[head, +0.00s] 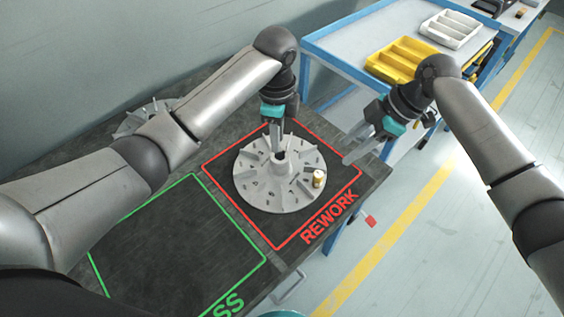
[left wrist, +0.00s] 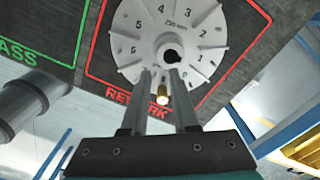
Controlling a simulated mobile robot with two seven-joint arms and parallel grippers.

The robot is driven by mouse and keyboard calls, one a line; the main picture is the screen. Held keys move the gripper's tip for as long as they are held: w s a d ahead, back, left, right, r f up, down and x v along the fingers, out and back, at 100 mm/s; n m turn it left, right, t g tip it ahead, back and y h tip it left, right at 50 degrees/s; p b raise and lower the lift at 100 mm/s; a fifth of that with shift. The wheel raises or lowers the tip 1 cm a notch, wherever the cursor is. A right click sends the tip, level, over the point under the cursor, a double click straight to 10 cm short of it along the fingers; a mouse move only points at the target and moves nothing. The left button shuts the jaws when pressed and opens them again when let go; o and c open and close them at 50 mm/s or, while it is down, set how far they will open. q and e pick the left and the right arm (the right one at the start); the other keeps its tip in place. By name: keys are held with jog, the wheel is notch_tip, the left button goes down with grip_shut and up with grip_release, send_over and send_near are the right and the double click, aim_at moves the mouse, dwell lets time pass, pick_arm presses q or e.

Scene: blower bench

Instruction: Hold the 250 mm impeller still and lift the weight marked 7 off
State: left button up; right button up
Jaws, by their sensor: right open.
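The grey impeller (head: 256,190) lies flat inside the red REWORK frame. In the left wrist view the impeller (left wrist: 150,38) shows "250 mm" and numbers around its face. A small brass weight (head: 319,178) sits near its rim, on the right in the head view; it shows between my left fingers in the left wrist view (left wrist: 163,96). Its marking is not readable. My left gripper (head: 278,151) points down just above the central hub, its fingers apart with nothing seen between the tips. My right gripper (head: 358,150) is open and empty, right of the impeller beyond the bench edge.
A green-framed area (head: 170,255) on the bench is empty. Another impeller (head: 145,112) lies behind my left arm, partly hidden. A blue-framed table (head: 345,35) at the back holds a yellow tray (head: 400,60) and a white tray (head: 450,30). A red tag (head: 370,221) hangs near the bench edge.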

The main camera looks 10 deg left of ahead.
aim_at(277, 163)
pick_arm(q)
notch_tip(277, 163, down, 11)
jog(key=shift+f, duration=0.1)
dwell(0.3)
grip_shut()
jog(key=shift+s+f+p, duration=0.1)
jog(key=shift+s+p, duration=0.05)
jog(key=shift+p, duration=0.15)
dwell(2.6)
